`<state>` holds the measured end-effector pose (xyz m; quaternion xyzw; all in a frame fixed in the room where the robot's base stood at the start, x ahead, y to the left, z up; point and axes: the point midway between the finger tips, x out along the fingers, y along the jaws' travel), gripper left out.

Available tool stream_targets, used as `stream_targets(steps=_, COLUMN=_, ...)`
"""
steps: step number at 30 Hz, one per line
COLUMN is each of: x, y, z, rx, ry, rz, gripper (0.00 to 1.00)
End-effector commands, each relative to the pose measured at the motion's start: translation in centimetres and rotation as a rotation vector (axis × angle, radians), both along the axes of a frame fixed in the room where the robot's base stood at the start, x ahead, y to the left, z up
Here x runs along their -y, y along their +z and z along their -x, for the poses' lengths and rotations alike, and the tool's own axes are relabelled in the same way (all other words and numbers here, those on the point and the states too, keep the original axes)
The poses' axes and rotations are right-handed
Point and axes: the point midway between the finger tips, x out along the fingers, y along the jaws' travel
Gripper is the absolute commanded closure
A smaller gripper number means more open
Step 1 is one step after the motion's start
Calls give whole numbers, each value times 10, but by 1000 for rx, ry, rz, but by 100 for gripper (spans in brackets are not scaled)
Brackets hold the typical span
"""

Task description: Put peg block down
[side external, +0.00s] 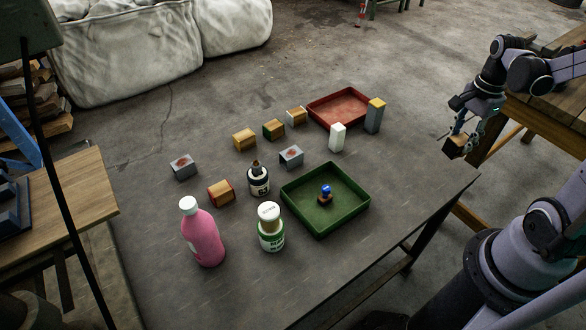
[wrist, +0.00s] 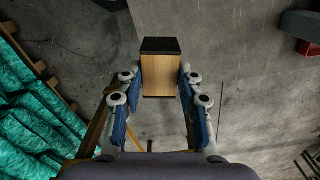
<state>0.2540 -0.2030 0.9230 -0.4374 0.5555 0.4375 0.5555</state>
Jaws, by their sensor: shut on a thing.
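My gripper (side external: 464,134) is shut on a wooden block with a dark end, which I take to be the peg block (side external: 454,147).
The table carries a green tray (side external: 297,209) with a blue-handled stamp (side external: 325,192), a red tray (side external: 312,108), a pink bottle (side external: 203,238), a green-and-white jar (side external: 271,238), a dark bottle (side external: 258,183) and several small blocks. The table's right end is bare. A wooden bench (side external: 535,107) stands at right.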

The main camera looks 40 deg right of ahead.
Motion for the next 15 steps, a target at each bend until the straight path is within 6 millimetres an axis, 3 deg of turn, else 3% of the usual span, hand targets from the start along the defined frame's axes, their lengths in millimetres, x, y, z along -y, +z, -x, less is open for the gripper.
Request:
stream_targets(steps=3, x=-2, y=15, z=-1, rx=0, ry=5, rz=0, gripper=97)
stream_targets(steps=11, x=-37, y=17, z=-51, rx=0, ry=151, rz=0, gripper=97)
stream_targets(steps=15, x=-67, y=19, z=-80, rx=0, ry=247, rz=0, gripper=97)
